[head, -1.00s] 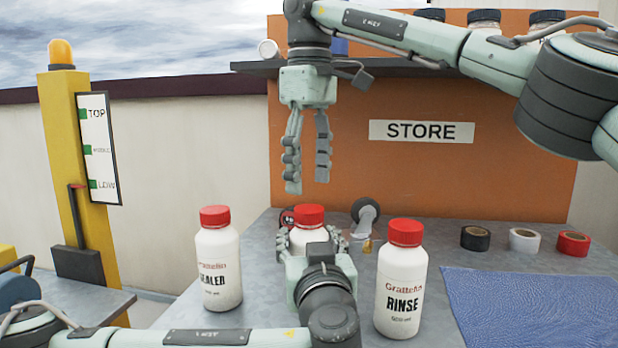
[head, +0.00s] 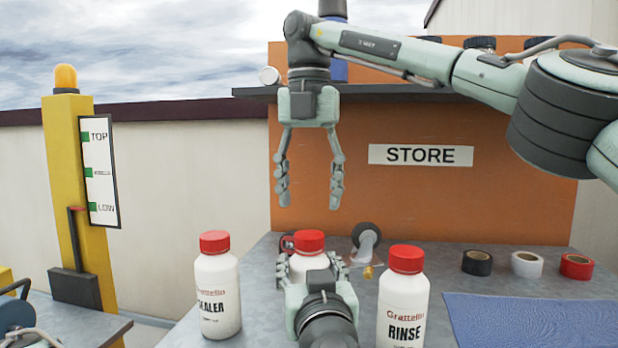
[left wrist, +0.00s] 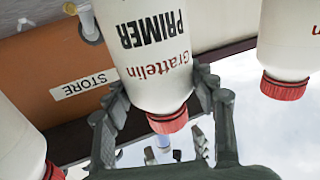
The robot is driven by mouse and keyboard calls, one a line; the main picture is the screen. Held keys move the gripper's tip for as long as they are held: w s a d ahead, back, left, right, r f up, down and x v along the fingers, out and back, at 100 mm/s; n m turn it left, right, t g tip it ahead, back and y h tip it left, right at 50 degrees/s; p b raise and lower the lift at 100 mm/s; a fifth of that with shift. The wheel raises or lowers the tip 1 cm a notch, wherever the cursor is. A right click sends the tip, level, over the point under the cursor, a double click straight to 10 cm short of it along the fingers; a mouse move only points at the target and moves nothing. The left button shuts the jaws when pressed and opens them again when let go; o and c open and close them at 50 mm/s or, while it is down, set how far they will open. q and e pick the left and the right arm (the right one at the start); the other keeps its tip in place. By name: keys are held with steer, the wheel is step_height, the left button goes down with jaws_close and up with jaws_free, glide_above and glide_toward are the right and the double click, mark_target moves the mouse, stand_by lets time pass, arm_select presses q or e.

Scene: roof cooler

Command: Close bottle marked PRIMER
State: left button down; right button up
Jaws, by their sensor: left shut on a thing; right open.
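The PRIMER bottle (head: 307,264) is white with a red cap (head: 309,242) and stands upright on the grey bench. Its PRIMER label reads upside down in the left wrist view (left wrist: 155,50). The cap sits on the bottle; I cannot tell how tight it is. My left gripper (head: 311,273) is shut around the bottle's body, one finger on each side, and hides its lower part in the head view. My right gripper (head: 309,203) is open and empty, pointing down above the cap, clear of it, with its fingers spread.
The SEALER bottle (head: 218,288) stands left and the RINSE bottle (head: 403,300) right, both red-capped. Behind are a grey cylindrical fitting (head: 366,236) and the STORE panel (head: 350,180) under a dark shelf (head: 420,94). Tape rolls (head: 527,264) and a blue mat (head: 535,318) lie right.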

mark_target(309, 234)
steer(key=n, duration=0.8)
steer(key=shift+r, duration=0.25)
steer(key=n, duration=0.7)
steer(key=shift+r, duration=0.2)
steer(key=n, duration=0.7)
steer(key=shift+r+n, duration=0.25)
steer(key=shift+n, duration=0.15)
steer(key=n, duration=0.4)
steer(key=shift+r, duration=0.15)
steer(key=n, duration=0.5)
steer(key=shift+r, duration=0.1)
steer(key=shift+f, duration=4)
steer(key=shift+c, duration=0.3)
